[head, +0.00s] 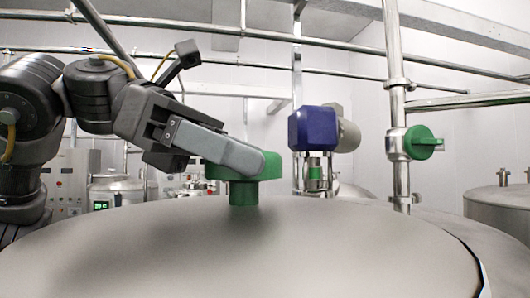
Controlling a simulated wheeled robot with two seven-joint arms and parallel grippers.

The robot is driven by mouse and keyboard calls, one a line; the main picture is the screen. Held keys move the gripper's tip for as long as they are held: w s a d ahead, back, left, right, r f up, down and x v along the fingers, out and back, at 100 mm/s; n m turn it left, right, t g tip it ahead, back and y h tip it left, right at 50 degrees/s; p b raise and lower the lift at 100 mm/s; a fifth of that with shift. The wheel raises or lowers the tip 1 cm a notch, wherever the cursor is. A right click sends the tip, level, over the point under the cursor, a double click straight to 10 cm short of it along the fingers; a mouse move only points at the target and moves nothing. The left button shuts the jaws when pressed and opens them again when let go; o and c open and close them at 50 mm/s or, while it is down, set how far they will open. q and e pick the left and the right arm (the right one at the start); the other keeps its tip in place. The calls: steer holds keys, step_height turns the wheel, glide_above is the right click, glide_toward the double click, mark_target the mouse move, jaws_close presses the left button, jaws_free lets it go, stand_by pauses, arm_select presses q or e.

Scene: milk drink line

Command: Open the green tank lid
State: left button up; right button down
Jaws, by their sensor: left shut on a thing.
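The tank lid (300,255) is a broad grey metal disc across the bottom of the head view. A green handle (244,192) with a wide top and a short stem stands on it left of centre. My left gripper (245,158) comes in from the left and is shut on the top of the green handle. Its near finger hides part of the handle, and the far finger is mostly hidden. A dark gap shows along the lid's right edge. I cannot tell from this view whether the lid is raised. My right gripper is not in view.
A blue motor (312,128) stands behind the lid. A vertical steel pipe with a green valve knob (422,143) rises to its right. Pipes cross overhead. Another tank (500,205) is at the far right, and a control panel (70,180) is at the back left.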

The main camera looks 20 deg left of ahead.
arm_select(q)
steer(key=shift+f, duration=0.2)
steer(key=o, duration=1.4)
steer(key=shift+c, duration=0.2)
steer(key=shift+r, duration=0.1)
steer(key=shift+a+r, duration=0.3)
steer(key=shift+a, duration=0.25)
steer(key=v, duration=0.9)
steer(key=shift+a+r, duration=0.1)
steer(key=shift+a, duration=0.2)
